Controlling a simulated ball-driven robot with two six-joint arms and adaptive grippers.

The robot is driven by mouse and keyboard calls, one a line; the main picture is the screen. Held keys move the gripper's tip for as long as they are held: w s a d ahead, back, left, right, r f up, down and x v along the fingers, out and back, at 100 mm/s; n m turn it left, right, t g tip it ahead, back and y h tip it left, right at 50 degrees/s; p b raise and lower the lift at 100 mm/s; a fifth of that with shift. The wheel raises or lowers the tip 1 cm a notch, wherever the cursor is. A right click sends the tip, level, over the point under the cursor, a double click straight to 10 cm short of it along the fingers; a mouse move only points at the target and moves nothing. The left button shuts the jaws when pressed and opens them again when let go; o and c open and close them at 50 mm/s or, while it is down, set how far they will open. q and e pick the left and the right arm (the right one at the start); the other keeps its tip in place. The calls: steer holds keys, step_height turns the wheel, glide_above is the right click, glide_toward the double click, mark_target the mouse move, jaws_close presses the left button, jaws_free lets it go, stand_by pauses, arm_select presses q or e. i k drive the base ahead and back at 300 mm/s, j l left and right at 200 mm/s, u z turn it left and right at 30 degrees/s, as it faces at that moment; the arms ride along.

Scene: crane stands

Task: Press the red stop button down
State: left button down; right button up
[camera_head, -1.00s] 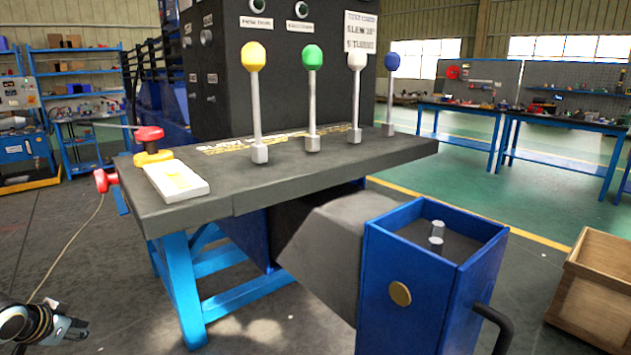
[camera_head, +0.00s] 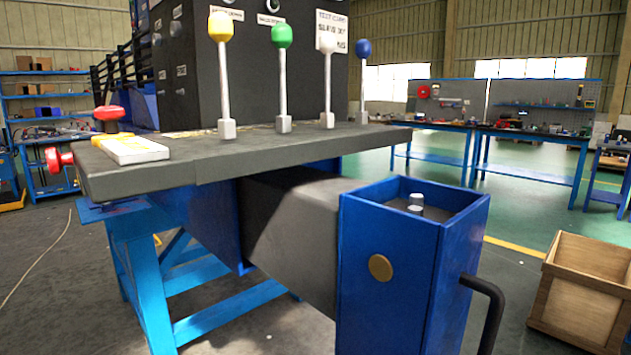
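A red mushroom-shaped button (camera_head: 108,114) stands on top of the dark grey bench (camera_head: 240,160), near its left end. The frames do not show which of the two is the stop button. Nothing touches either one. Neither of my grippers is in view now.
A white block with a yellow label (camera_head: 132,149) lies beside the top button. Levers with yellow (camera_head: 220,27), green (camera_head: 282,37), white (camera_head: 327,43) and blue (camera_head: 363,47) knobs rise from the bench. A blue box (camera_head: 395,270) stands in front. A wooden crate (camera_head: 580,295) is at right.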

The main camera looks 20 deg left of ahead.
mark_target(110, 114)
steer(key=u, duration=1.45)
